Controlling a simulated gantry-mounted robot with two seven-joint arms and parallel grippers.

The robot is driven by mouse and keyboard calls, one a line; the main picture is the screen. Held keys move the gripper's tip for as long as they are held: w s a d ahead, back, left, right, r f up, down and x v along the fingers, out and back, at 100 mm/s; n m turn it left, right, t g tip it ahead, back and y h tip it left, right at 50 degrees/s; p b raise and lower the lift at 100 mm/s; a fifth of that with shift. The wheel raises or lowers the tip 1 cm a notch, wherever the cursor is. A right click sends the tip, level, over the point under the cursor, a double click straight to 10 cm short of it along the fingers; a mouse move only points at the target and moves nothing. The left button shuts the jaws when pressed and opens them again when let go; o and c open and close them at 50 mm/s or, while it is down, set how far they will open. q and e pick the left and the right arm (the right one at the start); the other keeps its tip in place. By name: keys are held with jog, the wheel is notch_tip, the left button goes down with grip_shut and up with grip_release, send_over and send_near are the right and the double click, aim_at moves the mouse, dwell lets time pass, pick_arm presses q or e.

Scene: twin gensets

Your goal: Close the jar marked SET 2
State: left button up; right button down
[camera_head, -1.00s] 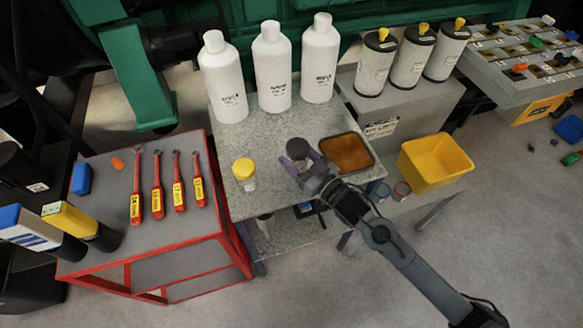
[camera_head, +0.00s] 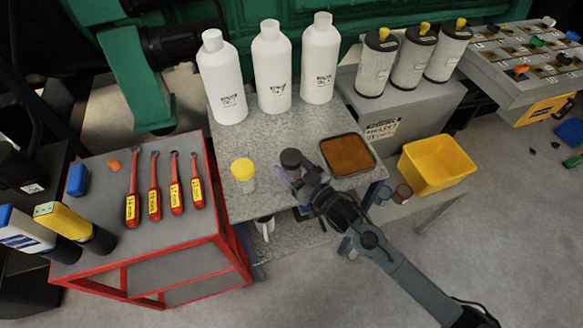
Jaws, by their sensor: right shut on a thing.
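A small jar (camera_head: 244,183) with a yellow lid (camera_head: 243,169) stands upright on the grey speckled table. To its right is a round dark lid (camera_head: 291,158), between the fingers of my right gripper (camera_head: 290,176). That gripper is shut on the dark lid, low over the table. Whether a jar body is under the dark lid is hidden by the fingers. No SET 2 marking can be read on either. My left gripper is not in view.
Three white bottles (camera_head: 271,70) stand behind on the table (camera_head: 220,205). A brown-filled tray (camera_head: 347,155) is close right of my right gripper. A yellow bin (camera_head: 436,163) stands farther right. The red tool cart (camera_head: 130,268) is at the left.

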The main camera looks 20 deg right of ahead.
dwell(0.3)
jog(key=shift+f, duration=0.2)
jog(key=shift+c, duration=1.1)
grip_release()
jog(key=shift+r, duration=0.15)
jog(key=shift+s, duration=0.1)
jog(key=shift+s+d, duration=0.2)
jog(key=shift+s, duration=0.15)
jog(key=p+v, duration=0.2)
jog(key=v, duration=0.9)
